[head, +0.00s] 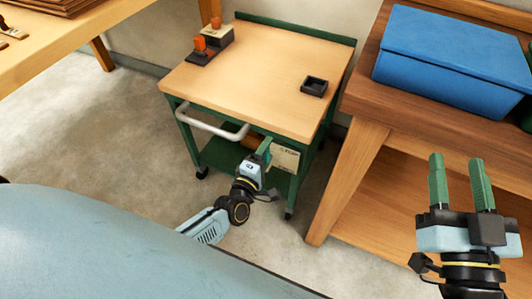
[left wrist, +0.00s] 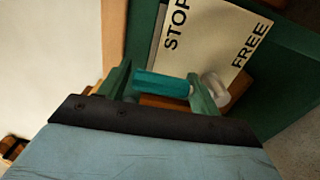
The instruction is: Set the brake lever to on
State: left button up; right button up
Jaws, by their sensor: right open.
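The cart (head: 255,72) has a pale wooden top and a green frame. A label plate (head: 285,157) is fixed on its front near the right corner. In the left wrist view this plate (left wrist: 205,40) reads STOP on the left and FREE on the right. My left gripper (head: 264,148) is at the cart's front edge, before the plate. Its green fingers (left wrist: 160,85) stand apart with a teal bar (left wrist: 158,83) between them, probably the lever's grip. I cannot tell whether they press on it. My right gripper (head: 462,182) is open and empty, in front of the workbench.
A white push handle (head: 210,124) runs along the cart's front, left of my left gripper. On the cart top are orange-topped items (head: 208,45) and a small black tray (head: 314,87). A blue box (head: 455,55) sits on the wooden workbench (head: 362,120) at right.

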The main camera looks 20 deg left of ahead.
pick_arm(q)
jog(key=shift+s, duration=0.15)
jog(key=s+p, duration=0.3)
jog(key=s, duration=1)
jog(key=shift+a+p, duration=0.2)
jog(key=shift+p, duration=0.15)
pick_arm(e)
jog(key=s+d+f+g+h, duration=0.1)
jog(key=s+d+f+g, duration=0.1)
jog(key=f+g, duration=0.3)
jog(key=s+d+f+g+h, duration=0.2)
jog(key=f+g, duration=0.2)
jog(key=f, duration=0.4)
jog(key=shift+f+m+g, duration=0.3)
jog(key=shift+g, duration=0.1)
